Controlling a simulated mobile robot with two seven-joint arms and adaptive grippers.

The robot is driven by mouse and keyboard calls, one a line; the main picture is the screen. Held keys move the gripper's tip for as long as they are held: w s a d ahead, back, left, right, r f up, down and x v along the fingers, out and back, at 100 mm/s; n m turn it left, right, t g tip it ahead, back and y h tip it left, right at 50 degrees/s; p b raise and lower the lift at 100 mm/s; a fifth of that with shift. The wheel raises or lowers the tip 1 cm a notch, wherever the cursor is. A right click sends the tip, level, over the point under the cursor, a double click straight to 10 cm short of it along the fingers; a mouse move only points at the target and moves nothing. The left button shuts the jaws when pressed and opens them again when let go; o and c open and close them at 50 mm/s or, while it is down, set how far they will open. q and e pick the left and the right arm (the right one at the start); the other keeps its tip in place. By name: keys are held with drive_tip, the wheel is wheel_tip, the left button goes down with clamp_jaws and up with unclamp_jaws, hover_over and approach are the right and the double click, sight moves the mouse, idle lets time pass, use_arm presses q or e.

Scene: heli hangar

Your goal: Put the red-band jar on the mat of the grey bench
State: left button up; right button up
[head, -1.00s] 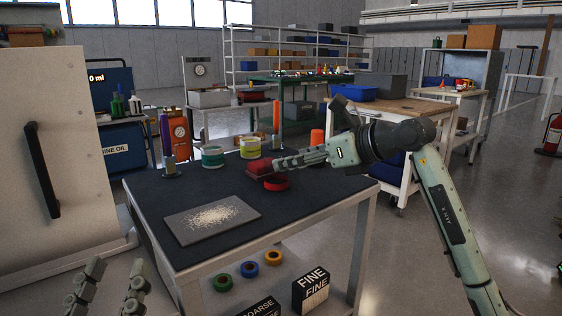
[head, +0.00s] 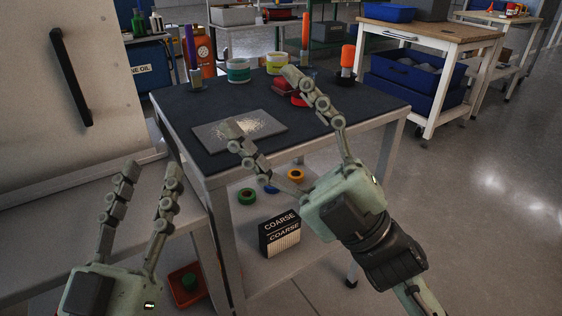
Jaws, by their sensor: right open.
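I cannot pick out a red-band jar for certain. A jar with a teal band (head: 238,71) and one with a yellow band (head: 277,64) stand at the back of the dark-topped bench (head: 180,104). A red object (head: 282,84) and a red ring (head: 299,100) are partly hidden behind my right gripper's far finger. A grey mat (head: 208,139) with pale grains lies on this bench. My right gripper (head: 264,101) is open, its fingers spread above the bench, with nothing seen between them. My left gripper (head: 148,168) is open and empty, left of the bench, over a lower grey surface (head: 60,247).
The lower shelf holds a COARSE box (head: 279,233) and coloured rings (head: 247,196). A red tray (head: 188,287) is low between the benches. A wooden-topped cart (head: 425,38) stands right. The right floor is clear.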

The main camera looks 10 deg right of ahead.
wheel_tip(320, 180, down, 8)
drive_tip(key=w+d+m+t+h, duration=0.1)
drive_tip(key=m+t+h, duration=0.4)
drive_tip(key=m+h, duration=0.8)
drive_tip(key=m, duration=0.7)
drive_tip(key=shift+w+d+f+m+t+h, duration=0.15)
drive_tip(key=shift+m+t+h, duration=0.15)
